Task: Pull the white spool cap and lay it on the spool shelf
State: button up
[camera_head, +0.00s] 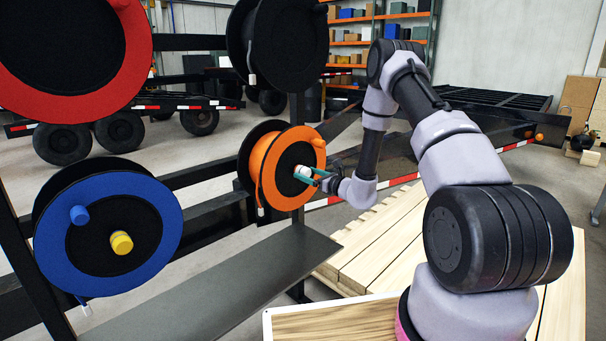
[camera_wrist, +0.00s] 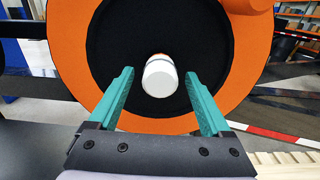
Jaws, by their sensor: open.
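The white spool cap (camera_head: 302,172) sits at the hub of the orange spool (camera_head: 268,172). In the wrist view the cap (camera_wrist: 160,77) stands out from the spool's black centre, with a bit of red at its top edge. My gripper (camera_head: 317,178) is at the cap, and in the wrist view its teal fingers (camera_wrist: 160,95) are open on the left and right of it. Gaps show between the cap and both fingers in that view. The spool shelf (camera_head: 215,285) is the flat dark ledge below the spools, and its bare top shows.
A blue spool (camera_head: 60,240) with a yellow cap (camera_head: 121,243) is at the left. A red spool (camera_head: 140,50) and a black spool (camera_head: 290,45) hang above. An orange knob (camera_head: 318,143) juts from the orange spool's rim. Wooden planks (camera_head: 375,245) lie right of the shelf.

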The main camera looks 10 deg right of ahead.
aim_at(308, 174)
jog(key=shift+c, duration=0.3)
grip_shut()
jog(key=shift+s+d, duration=0.1)
jog(key=shift+v, duration=2.85)
